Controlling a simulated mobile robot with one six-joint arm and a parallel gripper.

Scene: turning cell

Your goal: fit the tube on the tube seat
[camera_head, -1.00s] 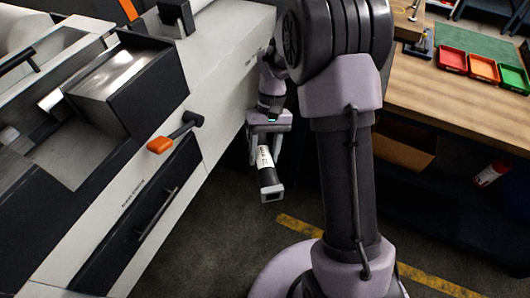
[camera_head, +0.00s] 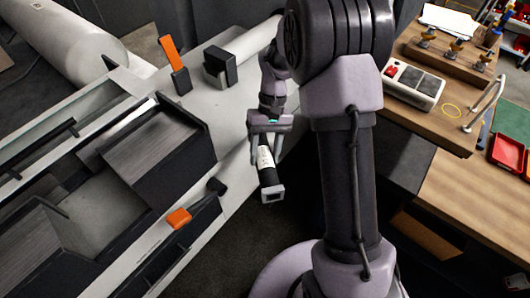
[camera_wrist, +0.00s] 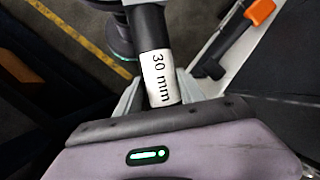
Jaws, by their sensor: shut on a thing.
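My gripper (camera_head: 266,145) is shut on a tube (camera_head: 266,165). I cannot make out a tube seat in either view.
The machine (camera_head: 238,172) with an orange-tipped lever (camera_head: 178,218) fills the left. At right, a bench (camera_head: 455,190) bears a red tray (camera_head: 507,152), a white control box (camera_head: 414,86) and a wooden rack (camera_head: 450,55) with several brass-coloured pieces. Dark floor lies below the tube.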

